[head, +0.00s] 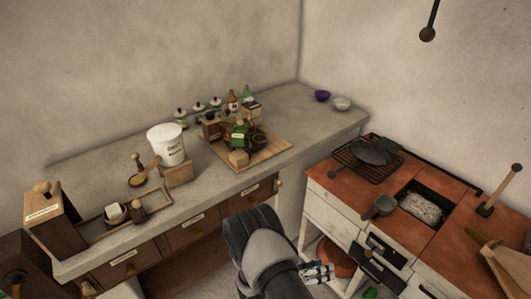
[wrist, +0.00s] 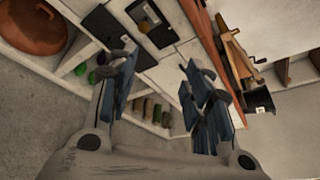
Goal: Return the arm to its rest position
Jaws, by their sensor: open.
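My gripper (wrist: 164,95) fills the lower part of the wrist view. Its two blue-padded fingers are spread apart with nothing between them. In the head view my arm rises at the bottom middle, in front of the counter and the stove, and the gripper end (head: 318,271) shows at its right side. The gripper is in free space near the stove's lower front and touches nothing that I can see.
The grey counter (head: 297,100) holds a white bucket (head: 168,146) and a wooden board (head: 273,150). A copper pot (wrist: 30,27) sits on a low shelf.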

